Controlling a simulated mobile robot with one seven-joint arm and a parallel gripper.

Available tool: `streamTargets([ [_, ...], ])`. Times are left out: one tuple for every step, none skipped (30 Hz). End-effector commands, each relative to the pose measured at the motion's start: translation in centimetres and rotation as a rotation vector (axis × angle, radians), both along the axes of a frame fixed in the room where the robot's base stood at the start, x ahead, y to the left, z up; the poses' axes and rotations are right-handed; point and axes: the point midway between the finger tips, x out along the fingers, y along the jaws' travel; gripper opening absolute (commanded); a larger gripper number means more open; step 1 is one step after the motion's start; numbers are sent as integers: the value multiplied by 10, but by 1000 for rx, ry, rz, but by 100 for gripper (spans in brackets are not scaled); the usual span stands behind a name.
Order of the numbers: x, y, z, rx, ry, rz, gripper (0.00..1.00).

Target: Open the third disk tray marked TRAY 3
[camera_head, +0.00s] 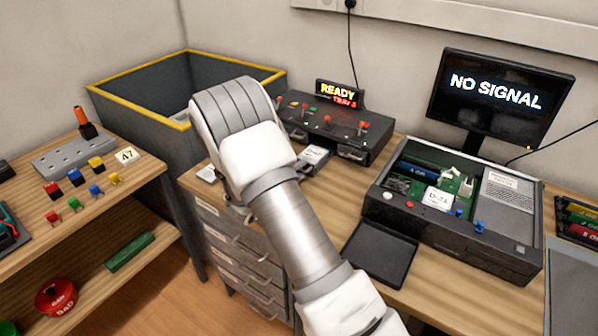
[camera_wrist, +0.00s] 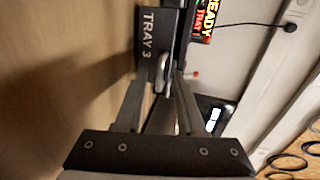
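The dark disk unit (camera_head: 335,128) stands on the bench, with red levers and small lights on top. Its lit sign (camera_head: 340,92) reads READY and TRAY 3. In the wrist view, the dark front marked TRAY 3 (camera_wrist: 149,35) fills the top middle, with a pale handle (camera_wrist: 163,68) on it. My gripper (camera_wrist: 160,78) is open, its two fingers on either side of the handle's near end. I cannot tell whether they touch it. In the head view my arm hides the gripper and part of the unit's left front.
An open case (camera_head: 460,205) with boards and a black mat (camera_head: 380,253) lie right of my arm. A monitor (camera_head: 500,95) reading NO SIGNAL stands behind. A yellow-rimmed bin (camera_head: 135,105) and a side shelf (camera_head: 120,185) are at left.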

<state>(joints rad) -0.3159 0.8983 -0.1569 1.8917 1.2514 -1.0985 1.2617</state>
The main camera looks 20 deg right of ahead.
Motion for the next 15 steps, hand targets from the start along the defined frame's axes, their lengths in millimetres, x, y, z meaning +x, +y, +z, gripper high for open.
streamTargets([
  [0, 0, 0, 0, 0, -1, 39],
  [0, 0, 0, 0, 0, -1, 39],
  [0, 0, 0, 0, 0, -1, 39],
  [0, 0, 0, 0, 0, -1, 39],
  [0, 0, 0, 0, 0, -1, 39],
  [0, -1, 0, 0, 0, -1, 39],
  [0, -1, 0, 0, 0, -1, 39],
  [0, 0, 0, 0, 0, -1, 39],
  [-1, 1, 0, 0, 0, -1, 39],
  [-2, 2, 1, -1, 1, 0, 39],
  [-3, 4, 1, 0, 1, 0, 39],
  [-6, 8, 2, 0, 1, 0, 39],
  [-8, 11, 3, 0, 1, 1, 39],
  [-11, 14, 4, 1, 2, 1, 39],
  [-15, 20, 6, 1, 2, 2, 39],
])
